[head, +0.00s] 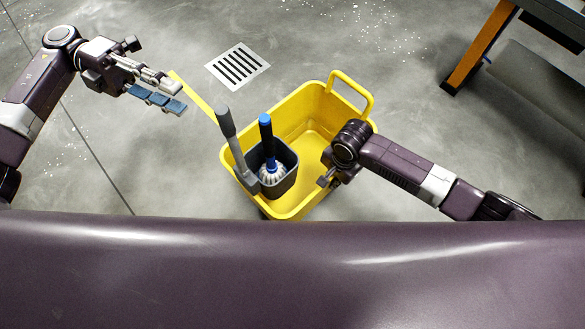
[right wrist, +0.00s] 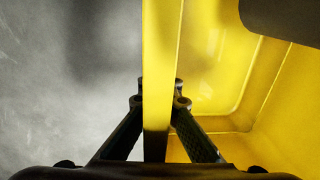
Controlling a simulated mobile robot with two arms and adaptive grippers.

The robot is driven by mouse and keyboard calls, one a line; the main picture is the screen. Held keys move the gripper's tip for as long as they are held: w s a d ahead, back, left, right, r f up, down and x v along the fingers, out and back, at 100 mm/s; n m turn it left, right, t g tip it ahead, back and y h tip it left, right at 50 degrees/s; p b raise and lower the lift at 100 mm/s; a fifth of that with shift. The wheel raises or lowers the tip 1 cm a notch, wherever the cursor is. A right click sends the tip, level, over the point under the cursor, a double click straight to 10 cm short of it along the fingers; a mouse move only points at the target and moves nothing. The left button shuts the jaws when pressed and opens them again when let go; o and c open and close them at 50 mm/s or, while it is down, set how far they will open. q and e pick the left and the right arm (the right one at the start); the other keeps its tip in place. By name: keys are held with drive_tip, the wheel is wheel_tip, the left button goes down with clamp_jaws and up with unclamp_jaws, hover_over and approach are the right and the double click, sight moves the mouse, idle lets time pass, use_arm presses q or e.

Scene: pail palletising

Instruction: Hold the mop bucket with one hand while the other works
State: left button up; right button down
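The yellow mop bucket (head: 318,105) stands on the floor in the middle of the head view, with a raised loop handle at its far right. A dark grey insert (head: 286,180) at its near left holds a brush with a blue handle (head: 265,130). A grey lever (head: 232,140) rises beside it. My right gripper (head: 326,182) is at the bucket's right side. In the right wrist view its fingers (right wrist: 160,103) close on both sides of the yellow wall (right wrist: 160,60). My left gripper (head: 168,94) is left of the bucket, fingers apart and empty.
A yellow bar (head: 195,95) slants between my left fingertips and the grey lever; whether they touch is unclear. A floor drain (head: 238,66) lies behind the bucket. A dark table with an orange leg (head: 480,48) stands at the upper right. The floor at left is clear.

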idle(0.3)
use_arm(q)
drive_tip(key=shift+d, duration=0.2)
drive_tip(key=c, duration=0.4)
drive_tip(key=d+r+m+y, duration=0.1)
drive_tip(key=d+m+y, duration=0.1)
drive_tip(key=m, duration=0.3)
drive_tip(key=d+r+m+g+y, duration=0.1)
drive_tip(key=d+m, duration=0.3)
drive_tip(key=d, duration=0.1)
drive_tip(key=d+r+m+g+y, duration=0.1)
drive_tip(key=d+r+m+y, duration=0.1)
drive_tip(key=m, duration=0.3)
drive_tip(key=shift+w+d+m+y, duration=0.25)
drive_tip(key=shift+d+m+y, duration=0.05)
drive_tip(key=shift+d, duration=0.4)
clamp_jaws()
drive_tip(key=w+d+r+m+t+y, duration=0.1)
drive_tip(key=m+y, duration=0.5)
drive_tip(key=m, duration=0.6)
drive_tip(key=w+d+r+m+t+y, duration=0.1)
drive_tip(key=d+r+m+t+y, duration=0.3)
drive_tip(key=m, duration=0.9)
wheel_tip(320, 180, up, 2)
drive_tip(key=shift+w+d+r+t+y, duration=0.2)
drive_tip(key=shift+d+r+t+y, duration=0.1)
drive_tip(key=shift+t+y, duration=0.7)
